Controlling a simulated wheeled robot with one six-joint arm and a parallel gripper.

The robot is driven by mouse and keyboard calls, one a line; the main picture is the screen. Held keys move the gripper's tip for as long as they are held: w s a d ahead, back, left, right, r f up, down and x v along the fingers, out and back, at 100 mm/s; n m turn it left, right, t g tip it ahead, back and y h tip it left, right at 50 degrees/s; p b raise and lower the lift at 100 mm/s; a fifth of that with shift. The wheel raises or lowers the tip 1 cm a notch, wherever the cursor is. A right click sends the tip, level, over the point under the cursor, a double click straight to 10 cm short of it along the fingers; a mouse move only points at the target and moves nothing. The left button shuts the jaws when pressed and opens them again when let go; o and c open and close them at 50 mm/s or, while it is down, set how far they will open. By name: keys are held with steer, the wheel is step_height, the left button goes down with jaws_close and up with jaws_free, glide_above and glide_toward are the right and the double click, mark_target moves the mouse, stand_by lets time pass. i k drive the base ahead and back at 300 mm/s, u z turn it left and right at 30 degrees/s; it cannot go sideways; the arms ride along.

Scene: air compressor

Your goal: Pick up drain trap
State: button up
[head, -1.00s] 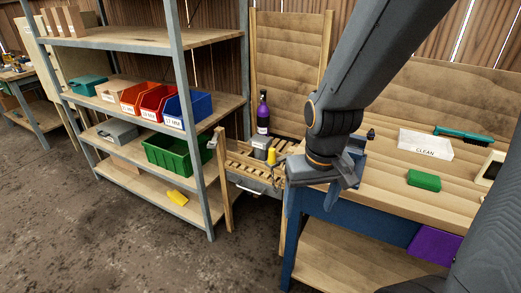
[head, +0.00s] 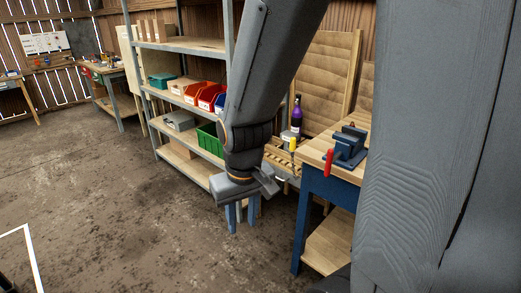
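I cannot make out a drain trap in the head view. My gripper (head: 242,215) hangs from my arm near the middle of the picture, in front of the shelf's lower right part. Its blue fingers point down, with a gap between them and nothing seen held. Part of the shelf and the floor behind it are hidden by my arm.
The metal shelf (head: 182,47) holds red bins (head: 207,97) and a green crate (head: 209,140). A blue-legged workbench (head: 314,186) carries a vise (head: 347,146). A purple bottle (head: 296,118) stands behind a yellow-handled tool (head: 292,145). The floor (head: 110,200) at left is open.

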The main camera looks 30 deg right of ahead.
mark_target(285, 136)
steer(key=u, duration=0.5)
steer(key=i, duration=1.8)
steer(key=z, duration=1.2)
steer(key=i, duration=0.75)
steer(key=z, duration=0.6)
steer(key=i, duration=0.45)
